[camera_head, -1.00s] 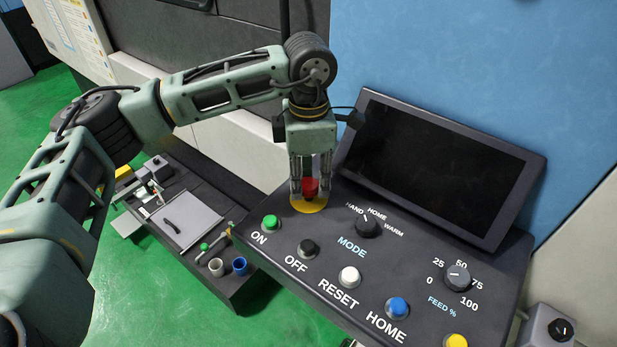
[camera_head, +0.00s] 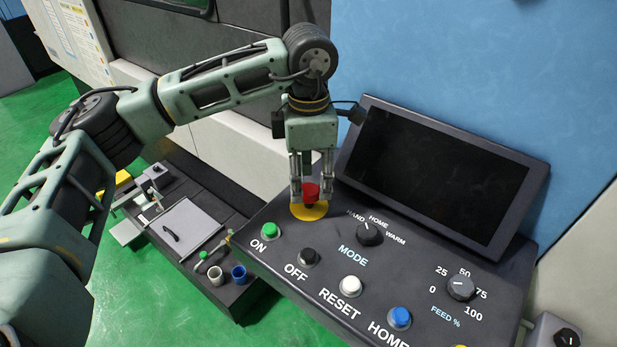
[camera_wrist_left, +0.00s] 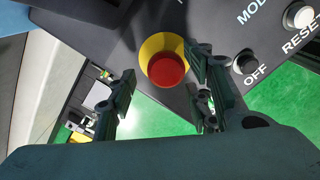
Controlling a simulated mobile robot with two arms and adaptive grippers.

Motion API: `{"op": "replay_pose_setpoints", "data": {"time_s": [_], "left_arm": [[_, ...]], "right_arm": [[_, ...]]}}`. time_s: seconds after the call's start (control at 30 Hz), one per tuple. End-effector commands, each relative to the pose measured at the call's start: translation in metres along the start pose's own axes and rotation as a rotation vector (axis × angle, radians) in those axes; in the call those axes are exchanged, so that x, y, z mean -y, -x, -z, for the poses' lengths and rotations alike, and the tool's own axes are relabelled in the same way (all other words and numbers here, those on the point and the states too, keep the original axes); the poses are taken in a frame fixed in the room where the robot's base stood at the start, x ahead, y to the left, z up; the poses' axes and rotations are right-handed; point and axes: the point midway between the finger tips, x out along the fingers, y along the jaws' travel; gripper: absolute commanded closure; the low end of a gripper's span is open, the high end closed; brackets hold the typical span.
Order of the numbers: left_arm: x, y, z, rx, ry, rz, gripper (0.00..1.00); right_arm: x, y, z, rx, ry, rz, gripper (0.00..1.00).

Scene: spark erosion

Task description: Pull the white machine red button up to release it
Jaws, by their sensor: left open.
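The red button (camera_head: 311,191) sits on a yellow round base (camera_head: 309,211) at the back left of the dark control panel. My left gripper (camera_head: 311,195) points down over it with its fingers apart, one on each side of the button. In the left wrist view the red button (camera_wrist_left: 167,69) shows ahead of the open fingers (camera_wrist_left: 160,88), with the yellow ring (camera_wrist_left: 165,42) around it. I cannot tell whether the fingers touch the button. My right gripper is not in view.
The panel (camera_head: 275,252) carries a green ON button (camera_head: 270,231), a black OFF button (camera_head: 308,257), a MODE knob (camera_head: 369,233) and other controls. A dark screen (camera_head: 437,180) stands behind them. A low bench (camera_head: 247,292) with cups and a tray is at the left.

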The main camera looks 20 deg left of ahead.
Motion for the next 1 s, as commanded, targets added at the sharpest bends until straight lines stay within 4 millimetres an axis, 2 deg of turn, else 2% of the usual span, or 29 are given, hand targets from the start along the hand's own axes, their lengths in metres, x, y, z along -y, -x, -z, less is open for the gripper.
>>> {"op": "replay_pose_setpoints", "data": {"time_s": [0.3,0.5,0.7,1.0], "left_arm": [[-0.001,0.066,0.0,0.003,0.001,-0.004,0.54],[-0.001,0.099,0.0,0.002,0.002,-0.003,0.54],[-0.001,0.111,0.001,0.002,0.002,-0.002,0.54],[-0.001,0.112,0.001,0.002,0.001,-0.002,0.54]], "right_arm": [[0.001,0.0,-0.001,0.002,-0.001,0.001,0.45],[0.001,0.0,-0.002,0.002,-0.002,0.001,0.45],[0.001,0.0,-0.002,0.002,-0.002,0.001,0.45],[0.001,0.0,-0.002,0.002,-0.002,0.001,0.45]]}}
